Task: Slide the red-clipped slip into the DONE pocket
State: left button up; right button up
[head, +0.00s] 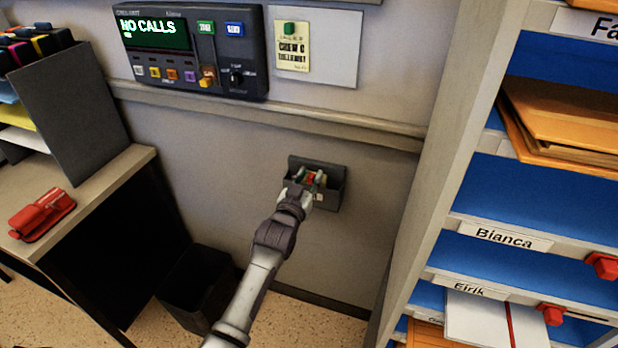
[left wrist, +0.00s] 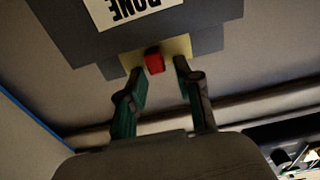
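The dark grey DONE pocket (head: 330,196) is fixed low on the wall. Its label shows upside down in the left wrist view (left wrist: 132,8). A yellow slip (left wrist: 182,45) with a red clip (left wrist: 154,62) sits at the pocket's mouth, its other end hidden behind the pocket's front. The clip also shows small in the head view (head: 311,178). My left gripper (head: 308,181) is at the pocket. Its fingers (left wrist: 159,66) stand apart on either side of the clip, with visible gaps. My right gripper is in neither view.
A shelf unit (head: 422,150) with name labels and red clips stands at the right. A desk (head: 100,185) with a red stapler-like object (head: 42,213) is at the left, a dark bin (head: 195,285) beside it. A rail (head: 270,115) and call panel (head: 190,50) are above the pocket.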

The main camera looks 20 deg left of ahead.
pick_arm(q)
jog(key=shift+o, duration=0.3)
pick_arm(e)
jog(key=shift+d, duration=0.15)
pick_arm(q)
jog(key=s, duration=0.8)
jog(key=shift+a, duration=0.15)
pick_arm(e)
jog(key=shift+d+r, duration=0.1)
